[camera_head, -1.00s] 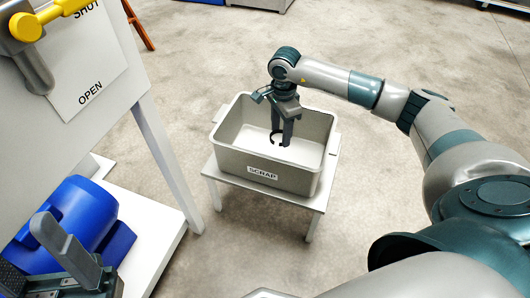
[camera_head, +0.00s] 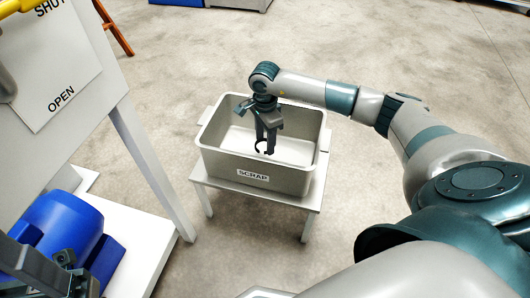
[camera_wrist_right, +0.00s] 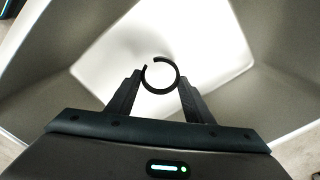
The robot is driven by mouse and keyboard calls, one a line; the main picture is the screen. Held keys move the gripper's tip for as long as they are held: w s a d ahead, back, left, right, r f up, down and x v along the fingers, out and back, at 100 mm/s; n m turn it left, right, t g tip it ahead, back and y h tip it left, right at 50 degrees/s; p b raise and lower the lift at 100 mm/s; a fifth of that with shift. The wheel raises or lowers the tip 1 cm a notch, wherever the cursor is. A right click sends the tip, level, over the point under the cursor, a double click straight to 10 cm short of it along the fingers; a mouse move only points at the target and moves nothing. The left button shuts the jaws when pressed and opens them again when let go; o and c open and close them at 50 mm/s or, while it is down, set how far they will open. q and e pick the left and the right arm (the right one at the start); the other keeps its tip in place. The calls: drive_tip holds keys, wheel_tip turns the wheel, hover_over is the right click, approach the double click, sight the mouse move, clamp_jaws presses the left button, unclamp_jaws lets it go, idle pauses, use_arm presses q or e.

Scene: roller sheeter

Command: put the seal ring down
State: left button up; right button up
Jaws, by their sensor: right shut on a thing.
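The seal ring (camera_wrist_right: 160,90) is a thin black ring with a gap at its upper left. In the wrist view it sits between the fingertips of my right gripper (camera_wrist_right: 160,80), which is shut on it. In the head view the ring (camera_head: 258,147) shows small and dark at the tips of my right gripper (camera_head: 266,148), which points down into the grey bin (camera_head: 221,165) marked SCRAP. The bin's pale floor is bare below; the ring's height above it is hard to judge. Dark parts at the lower left edge (camera_head: 40,268) look like my left gripper, cut off.
The bin stands on a low white table (camera_head: 306,201). A white panel (camera_head: 60,70) with SHUT and OPEN labels and its leg (camera_head: 150,170) rise to the left. A blue motor-like body (camera_head: 62,232) is below it. Open concrete floor lies behind and right of the bin.

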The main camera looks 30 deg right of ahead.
drive_tip(key=shift+f, duration=0.7)
